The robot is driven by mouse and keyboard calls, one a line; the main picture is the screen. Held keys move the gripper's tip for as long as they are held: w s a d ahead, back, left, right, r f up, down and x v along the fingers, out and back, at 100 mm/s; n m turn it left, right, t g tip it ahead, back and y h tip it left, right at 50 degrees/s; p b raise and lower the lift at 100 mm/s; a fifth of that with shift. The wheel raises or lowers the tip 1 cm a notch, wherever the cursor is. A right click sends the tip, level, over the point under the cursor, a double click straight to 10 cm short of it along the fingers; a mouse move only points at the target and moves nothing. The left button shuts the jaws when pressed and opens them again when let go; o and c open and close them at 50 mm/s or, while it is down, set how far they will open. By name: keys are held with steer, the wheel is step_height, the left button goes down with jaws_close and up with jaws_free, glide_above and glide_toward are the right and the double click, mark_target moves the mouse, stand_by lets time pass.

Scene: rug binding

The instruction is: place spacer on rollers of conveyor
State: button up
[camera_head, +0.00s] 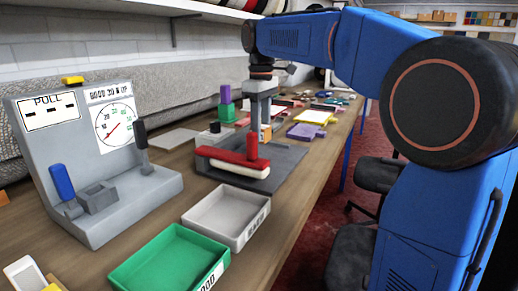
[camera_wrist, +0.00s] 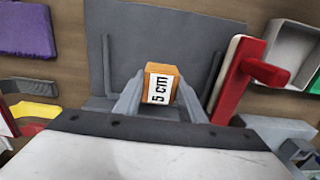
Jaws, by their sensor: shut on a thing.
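The spacer, an orange block with a white "5 cm" label, shows in the wrist view (camera_wrist: 161,84) between the two grey fingers of my gripper (camera_wrist: 160,98). My gripper (camera_head: 265,122) is shut on it, and the spacer (camera_head: 266,134) shows small and partly hidden in the head view. It is held over a flat dark grey plate (camera_head: 285,166) on the bench; the gap below it is hard to tell. A red bar with an upright red post and a white edge (camera_head: 232,163) lies at the plate's near side, beside the gripper. I cannot make out any rollers.
A light grey tray (camera_head: 228,216) and a green tray (camera_head: 168,262) stand nearer on the bench (camera_head: 275,237). A grey gauge console (camera_head: 120,207) with levers stands left. A purple post on a green base (camera_head: 226,105) stands behind. A purple pad (camera_head: 305,131) lies farther back.

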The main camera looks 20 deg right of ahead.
steer(key=shift+f, duration=2.8)
steer(key=shift+f, duration=0.1)
steer(key=o, duration=1.1)
steer(key=shift+c, duration=0.2)
